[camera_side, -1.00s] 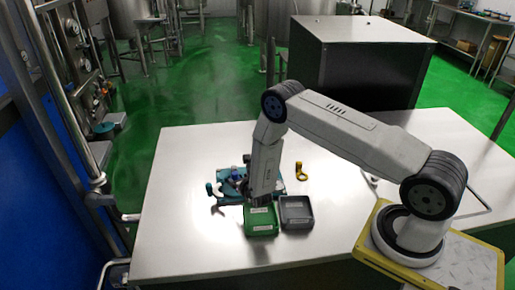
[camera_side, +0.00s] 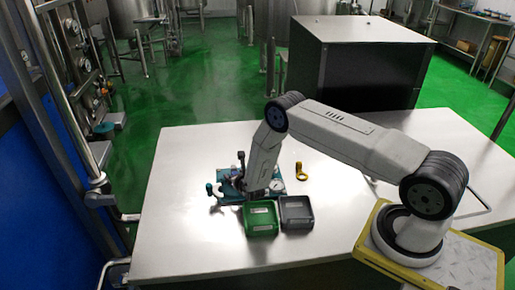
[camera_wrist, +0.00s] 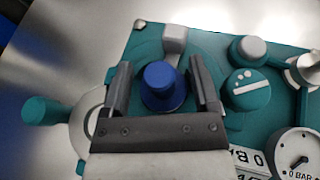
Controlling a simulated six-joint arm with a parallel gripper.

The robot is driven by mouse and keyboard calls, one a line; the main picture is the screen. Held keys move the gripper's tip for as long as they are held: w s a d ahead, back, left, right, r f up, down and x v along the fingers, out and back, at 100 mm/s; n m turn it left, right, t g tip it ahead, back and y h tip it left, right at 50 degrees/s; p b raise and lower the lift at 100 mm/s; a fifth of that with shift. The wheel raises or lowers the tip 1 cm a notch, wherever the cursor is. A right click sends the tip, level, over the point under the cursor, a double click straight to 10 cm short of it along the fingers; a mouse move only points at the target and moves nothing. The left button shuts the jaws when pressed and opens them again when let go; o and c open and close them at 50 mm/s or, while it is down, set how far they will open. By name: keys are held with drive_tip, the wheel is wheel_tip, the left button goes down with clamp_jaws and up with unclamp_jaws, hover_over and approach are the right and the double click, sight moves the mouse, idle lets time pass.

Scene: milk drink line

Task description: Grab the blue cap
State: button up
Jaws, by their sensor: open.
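The blue cap (camera_wrist: 162,88) is a round, stepped cap and shows in the wrist view on the teal fixture (camera_wrist: 205,50). My gripper (camera_wrist: 160,75) is open, with one finger on each side of the cap and a visible gap to each. I cannot tell how far down the fingers reach around it. In the side view the fixture (camera_side: 221,191) stands on the steel table, and my gripper (camera_side: 256,190) is low over it. The cap cannot be made out there.
A green bin (camera_side: 261,218) and a grey bin (camera_side: 296,212) stand just in front of the fixture. A yellow ring-shaped thing (camera_side: 301,172) lies behind the grey bin. A gauge (camera_wrist: 297,150) and several knobs sit on the fixture. The table's left front (camera_side: 185,240) is clear.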

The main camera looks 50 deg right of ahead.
idle(0.4)
clamp_jaws()
drive_tip(key=shift+r, duration=0.15)
drive_tip(key=shift+r, duration=0.7)
drive_tip(key=s+a+r, duration=0.2)
drive_tip(key=s+r, duration=0.9)
drive_tip(key=s, duration=0.2)
drive_tip(key=shift+s+a+r, duration=0.2)
drive_tip(key=shift+s+a, duration=0.15)
drive_tip(key=shift+a, duration=0.05)
